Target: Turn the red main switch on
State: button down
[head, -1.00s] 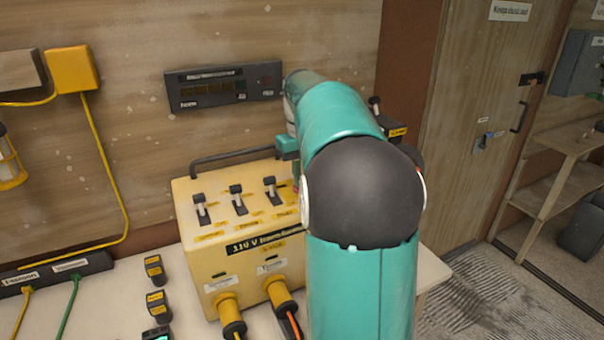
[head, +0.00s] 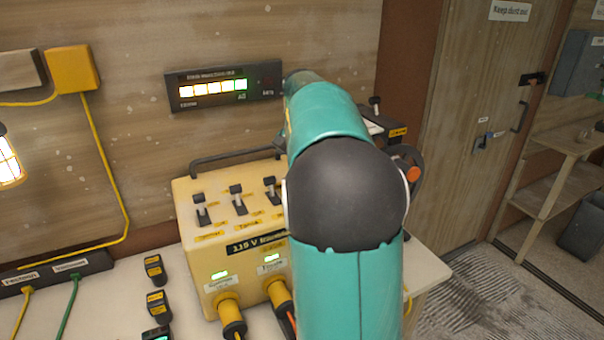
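The yellow 115 V box (head: 215,262) stands on the bench with three black toggle switches in a row on its top. Two green indicators on its front are lit. No red switch shows; my teal arm covers the right part of the box. My gripper is hidden behind my own arm, so its fingers and anything in them are out of sight. The wall panel (head: 186,104) above the box shows a row of lit yellow and green segments. The caged lamp (head: 8,160) at the left edge glows.
Several small black-and-yellow blocks (head: 154,268) lie left of the box, near a black power strip (head: 60,274) with plugged cables. A dark device with a lever (head: 384,122) and a round orange part (head: 413,174) show right of my arm. A wooden door (head: 480,80) stands further right.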

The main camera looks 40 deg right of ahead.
dwell(0.4)
jog(key=c, duration=1.4)
grip_release()
jog(key=shift+c, duration=0.2)
notch_tip(320, 180, up, 14)
jog(key=shift+f, duration=0.1)
